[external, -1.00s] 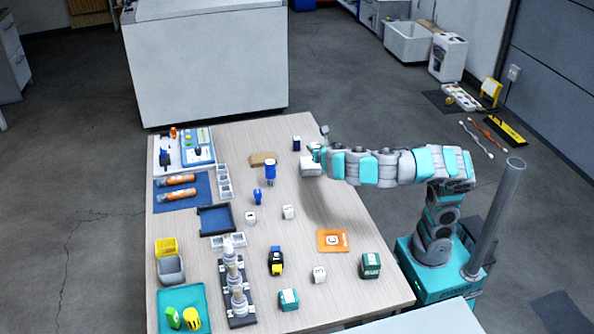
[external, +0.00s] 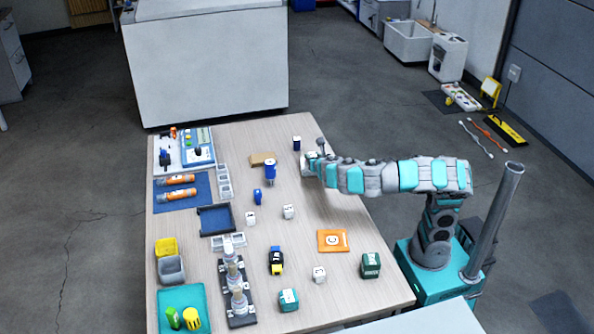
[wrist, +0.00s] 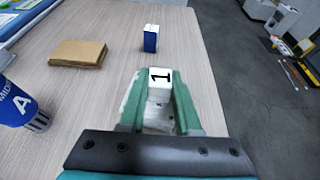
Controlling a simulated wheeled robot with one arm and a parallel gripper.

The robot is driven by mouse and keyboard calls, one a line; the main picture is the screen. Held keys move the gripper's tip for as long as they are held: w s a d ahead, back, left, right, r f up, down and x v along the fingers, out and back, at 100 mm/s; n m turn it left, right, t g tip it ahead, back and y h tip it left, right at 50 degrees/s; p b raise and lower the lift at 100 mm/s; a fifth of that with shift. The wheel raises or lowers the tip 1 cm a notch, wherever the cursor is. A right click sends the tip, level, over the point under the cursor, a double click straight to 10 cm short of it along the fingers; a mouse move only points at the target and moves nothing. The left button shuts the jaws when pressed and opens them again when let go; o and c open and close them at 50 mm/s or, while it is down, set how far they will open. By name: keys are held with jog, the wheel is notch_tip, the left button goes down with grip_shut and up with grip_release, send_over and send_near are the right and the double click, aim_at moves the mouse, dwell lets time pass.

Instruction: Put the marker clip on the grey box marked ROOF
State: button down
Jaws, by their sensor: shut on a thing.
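My gripper (wrist: 158,92) is shut on a small white piece marked 1 (wrist: 160,77), held between its green fingers. I cannot tell for sure that this piece is the marker clip. In the external view my gripper (external: 308,166) is over the table's right edge, near the far end; the held piece is hard to make out there. No word ROOF is readable in either view. Small pale boxes stand on the table, at the middle (external: 288,211), left of it (external: 250,218) and nearer the front (external: 319,274). I cannot tell which is marked ROOF.
A blue-and-white block (wrist: 150,38) stands just beyond my gripper. An orange card (external: 333,240) and green boxes (external: 370,265) are nearer the front.

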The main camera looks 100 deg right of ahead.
jog(key=c, duration=0.6)
grip_release()
jog(key=shift+f, duration=0.1)
jog(key=v, duration=1.2)
